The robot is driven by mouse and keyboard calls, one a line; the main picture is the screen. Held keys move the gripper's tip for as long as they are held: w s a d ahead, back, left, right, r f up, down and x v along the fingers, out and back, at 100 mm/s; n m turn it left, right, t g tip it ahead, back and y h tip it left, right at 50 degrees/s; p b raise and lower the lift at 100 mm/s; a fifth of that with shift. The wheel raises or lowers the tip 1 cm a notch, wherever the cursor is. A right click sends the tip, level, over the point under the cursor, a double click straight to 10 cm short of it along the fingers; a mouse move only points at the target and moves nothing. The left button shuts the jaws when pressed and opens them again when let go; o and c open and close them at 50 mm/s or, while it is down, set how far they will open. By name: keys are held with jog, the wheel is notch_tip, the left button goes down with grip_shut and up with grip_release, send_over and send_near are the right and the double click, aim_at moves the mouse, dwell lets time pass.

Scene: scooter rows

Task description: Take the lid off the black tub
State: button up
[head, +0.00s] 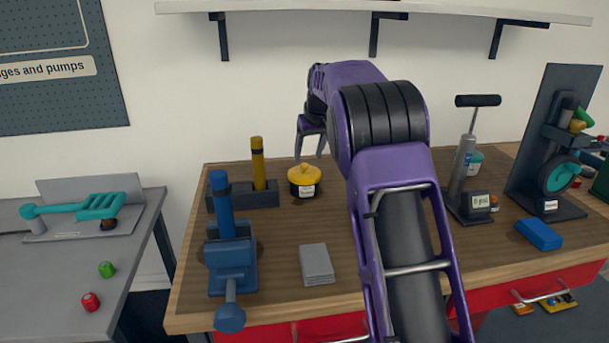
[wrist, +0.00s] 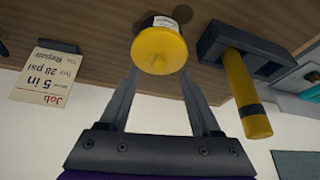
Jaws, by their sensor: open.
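My gripper (head: 309,157) is open and empty, pointing down above the lid. In the wrist view the fingertips of my gripper (wrist: 158,72) lie on either side of the lid's near edge. I cannot tell whether they touch it.
A dark holder (head: 233,196) with a yellow-and-black cylinder (head: 258,163) stands just left of the tub. A blue vise (head: 230,262) and a grey block (head: 316,265) are nearer the front. A pump (head: 464,165) stands right of my arm. A job card (wrist: 45,77) shows in the wrist view.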

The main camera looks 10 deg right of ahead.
aim_at(305, 164)
jog(key=shift+w+r+b+x, duration=0.1)
jog(key=shift+w+x, duration=0.05)
jog(key=shift+x, duration=0.75)
jog(key=shift+w+r+b+x, duration=0.1)
jog(key=shift+w+x, duration=0.05)
jog(key=shift+x, duration=0.75)
jog(key=shift+w+b+x, duration=0.1)
jog(key=shift+w+x, duration=0.05)
jog(key=shift+x, duration=0.75)
grip_shut()
